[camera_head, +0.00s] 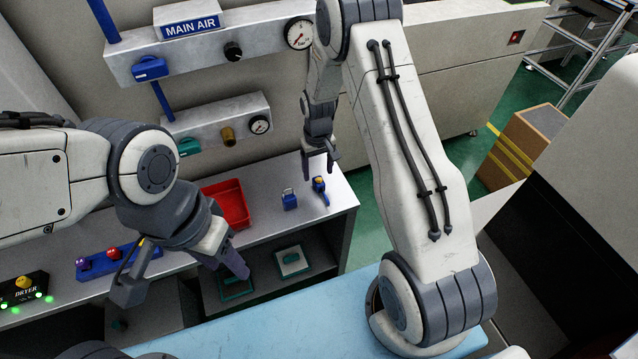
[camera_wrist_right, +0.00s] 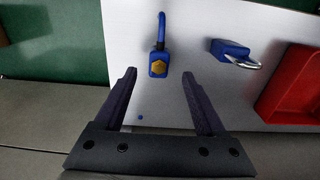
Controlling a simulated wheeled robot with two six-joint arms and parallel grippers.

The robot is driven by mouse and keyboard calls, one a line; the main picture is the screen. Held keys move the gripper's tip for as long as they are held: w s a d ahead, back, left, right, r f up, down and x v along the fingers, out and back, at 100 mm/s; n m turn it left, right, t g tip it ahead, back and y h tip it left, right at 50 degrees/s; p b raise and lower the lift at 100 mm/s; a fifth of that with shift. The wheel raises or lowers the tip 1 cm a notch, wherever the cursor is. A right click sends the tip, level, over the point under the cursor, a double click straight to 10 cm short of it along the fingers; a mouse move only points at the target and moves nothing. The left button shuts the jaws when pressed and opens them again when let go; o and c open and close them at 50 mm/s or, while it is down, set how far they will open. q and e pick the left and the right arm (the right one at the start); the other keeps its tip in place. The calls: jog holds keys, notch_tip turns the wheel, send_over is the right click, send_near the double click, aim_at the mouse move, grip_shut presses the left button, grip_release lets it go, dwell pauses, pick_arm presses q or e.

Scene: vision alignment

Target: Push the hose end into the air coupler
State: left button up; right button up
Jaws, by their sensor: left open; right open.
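The hose end (camera_head: 320,187) is a short blue piece with a brass-coloured hex tip, lying on the grey shelf top near its right end. In the right wrist view the hose end (camera_wrist_right: 158,60) appears beyond and between my fingertips, apart from them. My right gripper (camera_head: 318,165) is open and empty above it, also showing in the wrist view (camera_wrist_right: 158,76). A brass fitting (camera_head: 228,135), apparently the air coupler, sticks out of the lower wall panel. My left gripper (camera_head: 184,277) is open and empty at the lower left, in front of the shelf.
A blue padlock (camera_head: 289,199) and a red tray (camera_head: 228,204) lie left of the hose end. The lower panel (camera_head: 187,124) carries a teal valve (camera_head: 188,147) and a gauge (camera_head: 259,124). The MAIN AIR panel (camera_head: 121,65) is above. A cardboard box (camera_head: 528,144) stands on the floor.

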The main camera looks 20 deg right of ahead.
aim_at(319, 181)
notch_tip(319, 181, down, 4)
jog(key=shift+s+d+f+p, duration=0.15)
jog(key=shift+f+p, duration=0.1)
jog(key=shift+p, duration=0.75)
jog(key=shift+f, duration=0.35)
grip_shut()
